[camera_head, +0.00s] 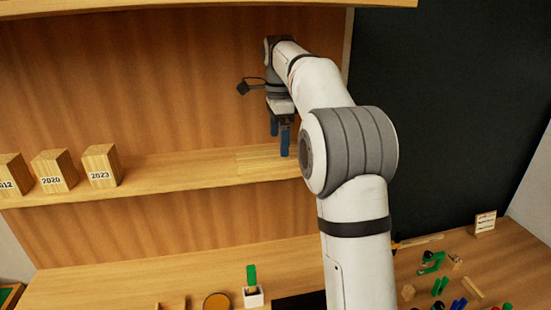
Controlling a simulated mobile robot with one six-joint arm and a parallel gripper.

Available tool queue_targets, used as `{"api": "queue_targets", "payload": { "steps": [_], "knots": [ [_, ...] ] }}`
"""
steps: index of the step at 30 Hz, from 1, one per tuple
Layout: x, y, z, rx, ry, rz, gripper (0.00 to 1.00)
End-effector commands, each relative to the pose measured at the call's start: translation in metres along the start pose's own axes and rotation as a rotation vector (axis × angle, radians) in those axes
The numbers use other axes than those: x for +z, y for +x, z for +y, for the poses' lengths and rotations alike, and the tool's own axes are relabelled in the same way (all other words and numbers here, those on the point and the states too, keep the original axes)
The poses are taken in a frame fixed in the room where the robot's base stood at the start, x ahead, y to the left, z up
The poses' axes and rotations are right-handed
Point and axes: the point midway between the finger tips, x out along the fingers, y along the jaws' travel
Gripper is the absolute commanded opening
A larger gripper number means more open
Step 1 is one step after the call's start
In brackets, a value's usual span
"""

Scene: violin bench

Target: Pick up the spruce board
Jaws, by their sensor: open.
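A pale, flat piece of wood (257,161), which looks like the spruce board, lies on the wall shelf below and slightly left of my gripper. Its edges blend with the shelf, and its right end is partly behind the gripper fingers. My gripper (280,141) points down with its blue fingers apart and nothing visible between them. Its fingertips are close to the board, and I cannot tell whether they touch it.
Wooden blocks marked 2020 (54,171) and 2023 (102,165), plus another at the left edge, stand on the shelf (190,173). An upper shelf (190,4) overhangs. Below, the bench (120,285) holds a white holder (253,297) and several small tools at right.

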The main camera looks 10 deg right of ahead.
Motion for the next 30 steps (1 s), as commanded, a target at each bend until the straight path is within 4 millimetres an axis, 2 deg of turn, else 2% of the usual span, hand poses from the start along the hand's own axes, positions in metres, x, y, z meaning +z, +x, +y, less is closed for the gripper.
{"api": "queue_targets", "payload": {
  "steps": [9, 18, 30],
  "knots": [
    [0.0, 0.038, 0.002, 0.001, -0.001, 0.0, 0.98],
    [0.0, 0.043, 0.002, -0.001, -0.002, 0.0, 0.97],
    [0.001, 0.042, 0.002, -0.001, -0.003, 0.0, 0.65]
  ]
}}
